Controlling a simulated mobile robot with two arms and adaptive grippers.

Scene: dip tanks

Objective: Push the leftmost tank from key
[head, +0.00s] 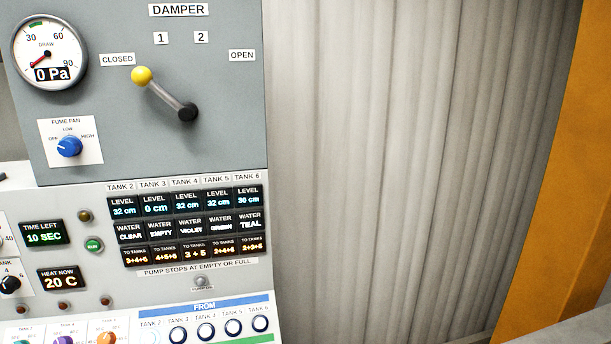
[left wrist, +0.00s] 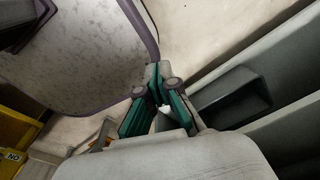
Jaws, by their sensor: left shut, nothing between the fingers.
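The FROM row of keys runs along the bottom of the control panel in the head view, under a blue FROM strip (head: 205,307). Its leftmost key, under the TANK 2 label (head: 150,325), is pale and cut by the bottom edge of the picture. To its right are dark-ringed keys, such as the TANK 3 key (head: 178,335) and the TANK 6 key (head: 260,323). My left gripper (left wrist: 158,80) shows only in the left wrist view, with green fingers shut and empty, away from the keys. My right gripper is in neither view.
Above the keys are a pump lamp (head: 201,281), level and water displays (head: 184,226), and a damper lever (head: 165,92) by CLOSED. Grey corrugated sheeting (head: 390,150) and an orange post (head: 550,170) stand to the right. A yellow bin-like thing (left wrist: 18,135) shows in the wrist view.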

